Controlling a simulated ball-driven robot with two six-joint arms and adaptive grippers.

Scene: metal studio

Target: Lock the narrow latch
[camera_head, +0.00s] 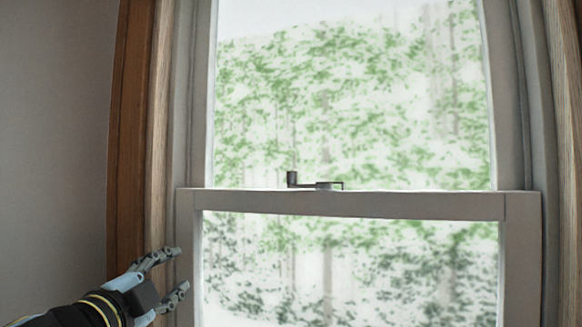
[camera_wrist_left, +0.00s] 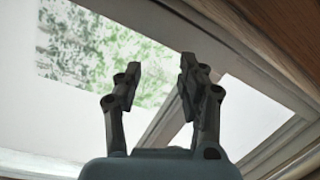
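The narrow latch (camera_head: 315,184) is a small dark metal piece on top of the window's middle rail in the head view. Its handle, with an upright knob, points to the left. My left gripper (camera_head: 178,268) is at the lower left in the head view, in front of the left window frame, below and left of the latch. Its fingers are apart with nothing between them. It also shows open and empty in the left wrist view (camera_wrist_left: 160,80), where the latch does not show. My right gripper is in neither view.
The lower sash's rail (camera_head: 400,205) runs across the window below the latch. Wooden trim (camera_head: 132,130) and a grey wall (camera_head: 55,140) stand at the left. The space in front of the glass is clear. Trees show outside.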

